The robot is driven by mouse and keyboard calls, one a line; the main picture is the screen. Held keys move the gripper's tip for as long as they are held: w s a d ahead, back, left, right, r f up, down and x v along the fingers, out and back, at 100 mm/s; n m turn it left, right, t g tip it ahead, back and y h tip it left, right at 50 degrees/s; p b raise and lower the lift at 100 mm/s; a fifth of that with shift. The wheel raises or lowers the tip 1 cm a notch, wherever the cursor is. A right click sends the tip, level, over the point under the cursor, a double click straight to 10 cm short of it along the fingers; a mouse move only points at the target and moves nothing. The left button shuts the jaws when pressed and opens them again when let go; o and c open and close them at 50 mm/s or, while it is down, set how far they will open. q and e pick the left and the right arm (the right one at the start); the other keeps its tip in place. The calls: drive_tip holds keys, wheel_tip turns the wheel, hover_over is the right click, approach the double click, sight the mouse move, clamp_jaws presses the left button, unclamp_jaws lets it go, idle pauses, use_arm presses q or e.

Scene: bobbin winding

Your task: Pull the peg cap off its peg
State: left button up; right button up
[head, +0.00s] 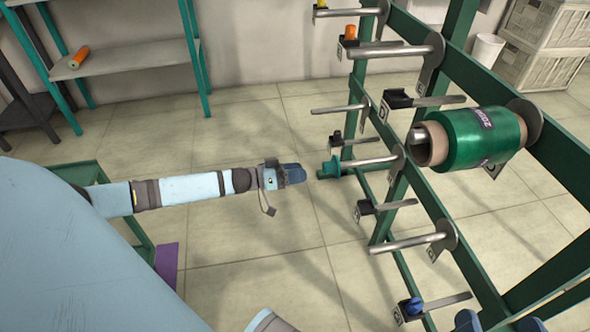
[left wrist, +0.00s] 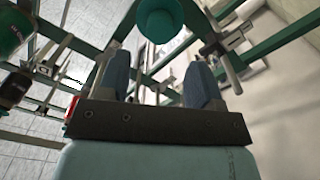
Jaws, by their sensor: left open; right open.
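The teal peg cap (head: 328,169) sits on the end of a metal peg (head: 365,162) on the green rack, low at its left side. In the left wrist view the cap (left wrist: 160,20) is at the top centre, beyond and between my two blue fingers. My left gripper (head: 296,174) is open and empty, a short way left of the cap and apart from it, pointing at it. My right gripper (head: 470,322) shows only in part at the bottom edge of the head view, near the rack's lower pegs; nothing is seen in it.
The green rack (head: 437,207) carries several bare pegs and a large green spool (head: 488,136). A teal shelf (head: 130,58) with an orange roll (head: 79,57) stands back left. Pale crates (head: 540,40) are behind.

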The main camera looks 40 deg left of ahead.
sight(324, 168)
use_arm(q)
drive_tip(key=b+x, duration=0.1)
drive_tip(key=x, duration=0.2)
drive_tip(key=shift+w+d+f+b, duration=0.15)
drive_tip(key=shift+w+d+b, duration=0.05)
drive_tip(key=shift+b, duration=0.2)
drive_tip(key=p+x, duration=0.1)
drive_tip(key=x, duration=0.1)
drive_tip(key=shift+w+d, duration=0.25)
drive_tip(key=shift+w, duration=0.1)
drive_tip(key=shift+w+d, duration=0.45)
use_arm(e)
drive_tip(key=shift+w+d+f+n, duration=0.15)
drive_tip(key=shift+w+d+n, duration=0.05)
drive_tip(key=shift+w+n, duration=0.1)
use_arm(q)
drive_tip(key=c, duration=1)
drive_tip(key=shift+o, duration=0.2)
drive_tip(key=shift+r+p, duration=0.25)
drive_tip(key=shift+p, duration=0.3)
drive_tip(key=shift+f, duration=0.15)
use_arm(e)
drive_tip(key=shift+r, duration=0.4)
use_arm(q)
drive_tip(key=shift+s+a, duration=0.1)
